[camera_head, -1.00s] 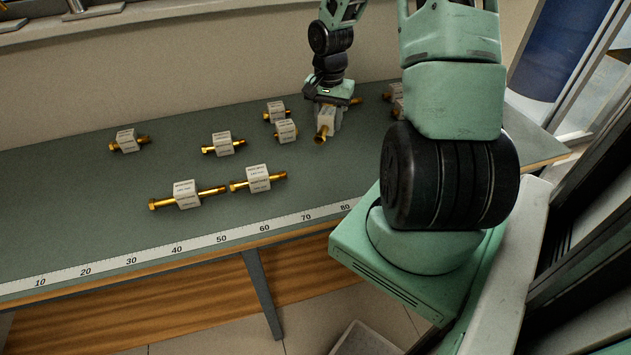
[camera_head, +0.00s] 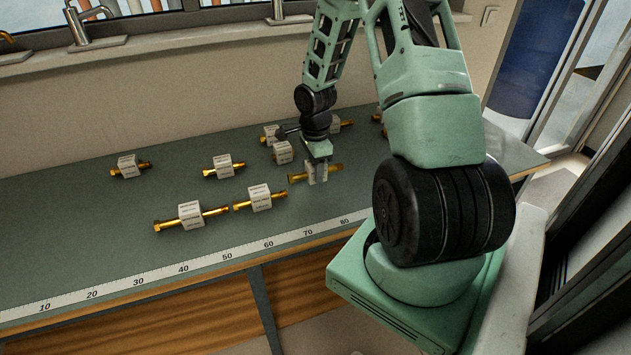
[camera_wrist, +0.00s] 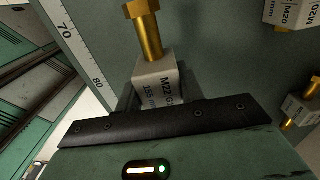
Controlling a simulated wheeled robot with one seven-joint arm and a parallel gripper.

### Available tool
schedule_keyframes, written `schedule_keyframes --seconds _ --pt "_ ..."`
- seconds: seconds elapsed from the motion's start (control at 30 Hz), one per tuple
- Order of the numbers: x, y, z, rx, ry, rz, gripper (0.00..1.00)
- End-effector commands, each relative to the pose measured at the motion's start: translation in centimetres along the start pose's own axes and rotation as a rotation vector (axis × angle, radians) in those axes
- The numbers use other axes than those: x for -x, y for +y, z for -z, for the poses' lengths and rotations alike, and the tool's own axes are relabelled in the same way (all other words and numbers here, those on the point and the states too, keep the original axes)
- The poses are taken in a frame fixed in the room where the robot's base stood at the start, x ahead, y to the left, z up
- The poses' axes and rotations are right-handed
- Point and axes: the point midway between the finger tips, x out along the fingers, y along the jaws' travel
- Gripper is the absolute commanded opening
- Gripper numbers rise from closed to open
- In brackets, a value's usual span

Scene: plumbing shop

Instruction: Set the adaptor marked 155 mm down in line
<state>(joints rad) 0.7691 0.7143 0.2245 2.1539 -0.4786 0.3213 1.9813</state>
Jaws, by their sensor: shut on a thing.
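The held adaptor (camera_head: 297,178) is brass with a white label block, and my gripper (camera_head: 317,165) is shut on that block. In the wrist view its brass head and shank (camera_wrist: 148,32) stick out beyond the label (camera_wrist: 158,85), which reads M22 and what looks like 155 mm, partly hidden. Two labelled adaptors lie end to end on the bench, a longer one (camera_head: 190,214) on the left and a shorter one (camera_head: 260,198) beside it. The held adaptor is just right of these, roughly parallel to them. I cannot tell whether it touches the bench.
A white ruler strip (camera_head: 180,269) runs along the front edge of the green bench (camera_head: 90,225). More adaptors lie behind, at the left (camera_head: 128,167), the middle (camera_head: 222,166) and close behind my gripper (camera_head: 283,152). The bench left of the row is clear.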

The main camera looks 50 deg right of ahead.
Motion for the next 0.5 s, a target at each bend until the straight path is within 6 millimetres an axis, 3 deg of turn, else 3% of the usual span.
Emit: schedule_keyframes --seconds 0.3,0.5 --pt "-3.8 0.0 -0.1 0.001 -0.001 -0.001 0.11" --pt "-4.4 -0.1 0.0 0.000 0.000 0.002 0.11"
